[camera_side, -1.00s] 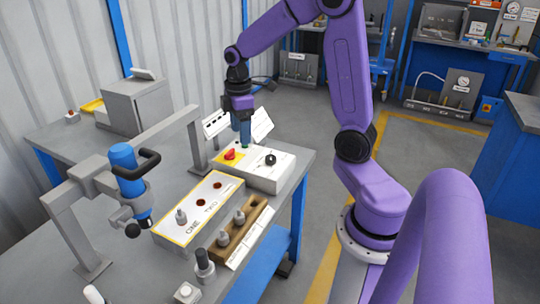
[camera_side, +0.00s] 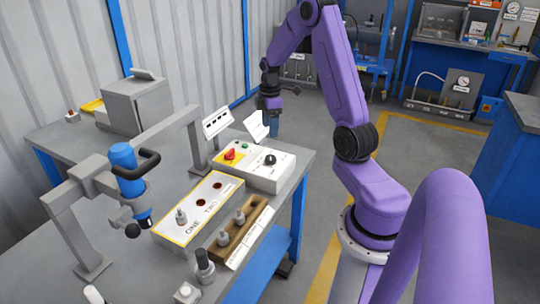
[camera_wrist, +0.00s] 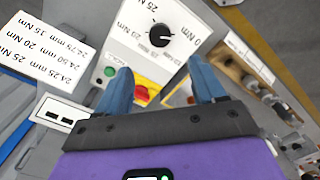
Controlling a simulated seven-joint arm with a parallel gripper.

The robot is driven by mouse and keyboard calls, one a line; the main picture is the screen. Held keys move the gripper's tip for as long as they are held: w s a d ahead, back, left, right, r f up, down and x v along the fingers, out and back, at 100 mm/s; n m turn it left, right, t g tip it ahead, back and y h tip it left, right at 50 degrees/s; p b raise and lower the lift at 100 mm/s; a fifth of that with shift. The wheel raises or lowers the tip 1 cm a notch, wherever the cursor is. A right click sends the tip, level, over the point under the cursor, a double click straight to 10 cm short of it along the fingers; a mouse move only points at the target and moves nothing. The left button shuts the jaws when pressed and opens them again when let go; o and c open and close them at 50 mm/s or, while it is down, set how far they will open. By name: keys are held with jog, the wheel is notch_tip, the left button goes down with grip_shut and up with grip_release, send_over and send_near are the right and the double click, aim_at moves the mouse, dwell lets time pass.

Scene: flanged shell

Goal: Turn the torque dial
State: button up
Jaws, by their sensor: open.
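The torque dial is a black round knob (camera_side: 270,160) on the top face of a white control box (camera_side: 284,178). In the wrist view the dial (camera_wrist: 160,35) sits near the top, with Nm markings around it. A red knob on yellow (camera_side: 231,155) and a green button (camera_side: 245,146) are on the same box. My gripper (camera_side: 273,128) hangs in the air behind the box, apart from the dial. In the wrist view its two blue fingers (camera_wrist: 160,80) are spread with nothing between them.
White cards (camera_side: 258,126) with printed values stand behind the box. A panel marked ONE and TWO (camera_side: 200,207) and a wooden holder with metal sockets (camera_side: 233,228) lie in front. A blue tool (camera_side: 127,165) is mounted on a frame at left.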

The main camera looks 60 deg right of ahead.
aim_at(270, 157)
notch_tip(270, 157, down, 12)
jog(key=shift+f, duration=0.2)
dwell(0.4)
jog(key=c, duration=1.1)
